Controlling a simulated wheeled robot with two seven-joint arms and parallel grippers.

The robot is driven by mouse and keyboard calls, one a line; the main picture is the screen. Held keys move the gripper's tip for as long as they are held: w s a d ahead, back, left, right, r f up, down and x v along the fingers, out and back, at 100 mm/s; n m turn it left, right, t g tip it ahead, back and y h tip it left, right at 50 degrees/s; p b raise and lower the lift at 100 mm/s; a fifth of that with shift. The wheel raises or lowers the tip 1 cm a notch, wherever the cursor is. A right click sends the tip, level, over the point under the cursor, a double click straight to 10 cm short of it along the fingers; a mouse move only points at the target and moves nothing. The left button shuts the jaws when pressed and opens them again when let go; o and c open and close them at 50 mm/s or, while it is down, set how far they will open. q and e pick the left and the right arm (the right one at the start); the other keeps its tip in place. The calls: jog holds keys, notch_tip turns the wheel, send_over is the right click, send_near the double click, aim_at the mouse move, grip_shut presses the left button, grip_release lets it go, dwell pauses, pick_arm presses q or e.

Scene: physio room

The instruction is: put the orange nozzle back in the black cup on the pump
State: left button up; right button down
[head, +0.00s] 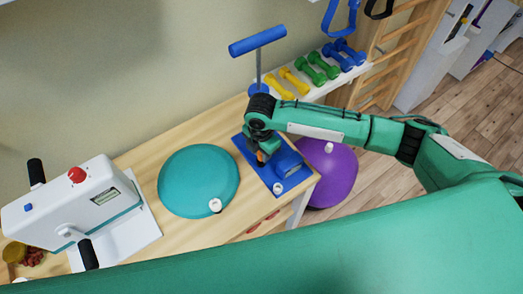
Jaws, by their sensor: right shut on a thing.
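The pump shows a blue T-handle (257,41) on a grey shaft, with a blue cap below it. A blue base plate (246,150) lies near the right end of the wooden table. My right gripper (262,151) points down over the plate, just below the cap, and is shut on the orange nozzle (261,156). Only a small orange patch shows between the dark fingers. The black cup cannot be made out; my gripper and wrist cover part of the pump. My left gripper is not in view.
A teal balance disc (198,181) lies left of the plate, with a white cap (215,205) at its edge. A white machine (75,208) with black handles stands at the left. Dumbbells (317,68) line the back shelf. A purple ball (330,172) is beyond the table's right end.

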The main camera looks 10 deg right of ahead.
jog(key=shift+f, duration=0.15)
jog(key=c, duration=1.1)
grip_release()
jog(key=shift+c, duration=0.2)
jog(key=shift+r+p, duration=3.5)
jog(key=shift+p, duration=0.3)
